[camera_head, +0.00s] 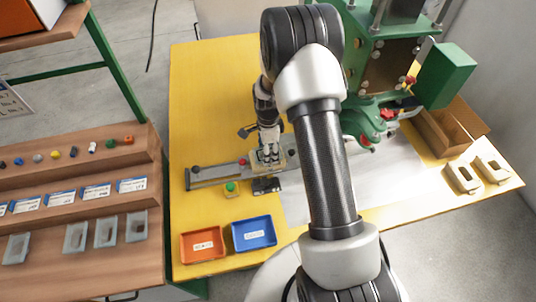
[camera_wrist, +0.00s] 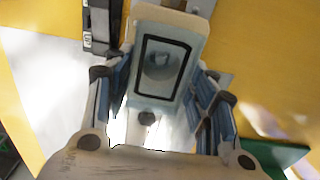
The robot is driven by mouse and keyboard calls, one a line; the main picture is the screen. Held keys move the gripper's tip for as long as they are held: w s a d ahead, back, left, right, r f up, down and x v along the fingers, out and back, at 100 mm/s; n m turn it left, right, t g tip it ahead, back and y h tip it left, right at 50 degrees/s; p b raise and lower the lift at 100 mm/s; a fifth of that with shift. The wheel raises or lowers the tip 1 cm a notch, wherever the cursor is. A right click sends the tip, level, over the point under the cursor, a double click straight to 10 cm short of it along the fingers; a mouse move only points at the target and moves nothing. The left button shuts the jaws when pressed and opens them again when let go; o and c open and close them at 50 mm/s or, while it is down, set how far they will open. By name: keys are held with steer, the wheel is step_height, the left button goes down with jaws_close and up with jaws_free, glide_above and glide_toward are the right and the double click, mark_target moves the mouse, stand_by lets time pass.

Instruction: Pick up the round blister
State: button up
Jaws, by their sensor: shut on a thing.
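The round blister (camera_wrist: 162,62) is a pale, translucent piece with a round hollow, seen inside a black rectangular outline in the wrist view. My gripper (camera_wrist: 152,85) has its blue-padded fingers on either side of it and is shut on it. A pale block lies around or behind the blister; I cannot tell whether the two are apart. In the head view my gripper (camera_head: 268,157) points down over the grey slide fixture (camera_head: 213,173) on the yellow table. The blister is too small and covered to make out there.
A green press (camera_head: 385,65) stands close on the right. An orange tray (camera_head: 187,254) and a blue tray (camera_head: 239,246) lie in front. Two beige nests (camera_head: 462,177) and a cardboard box (camera_head: 448,128) are at right. A wooden rack (camera_head: 60,262) with several blisters stands left.

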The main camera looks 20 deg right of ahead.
step_height(320, 180, up, 26)
steer(key=p, duration=1)
steer(key=shift+f, duration=0.2)
steer(key=shift+f, duration=0.15)
stand_by(0.6)
